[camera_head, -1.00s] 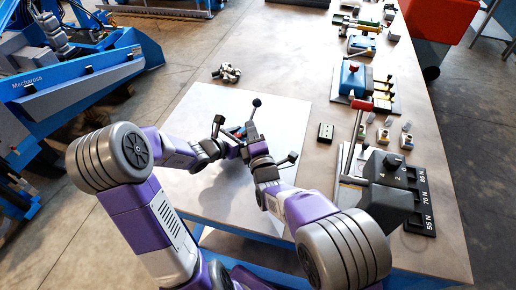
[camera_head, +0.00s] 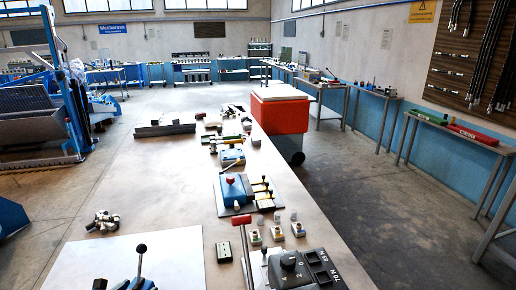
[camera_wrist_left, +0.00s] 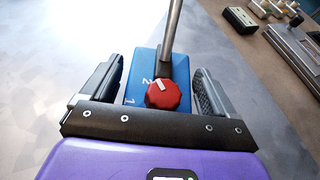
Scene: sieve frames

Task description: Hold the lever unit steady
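The lever unit (camera_wrist_left: 143,75) is a blue block with a red knob (camera_wrist_left: 163,93), the numbers 1 and 2 and a steel lever (camera_wrist_left: 171,35) rising from it in the left wrist view. My left gripper (camera_wrist_left: 158,72) has one finger on each side of the block. Narrow gaps seem to show between the fingers and the block, so it looks open around it. My right gripper is out of view.
A white sheet (camera_head: 95,262) covers the near left of the bench. A metal cluster (camera_head: 103,221) lies at the left.

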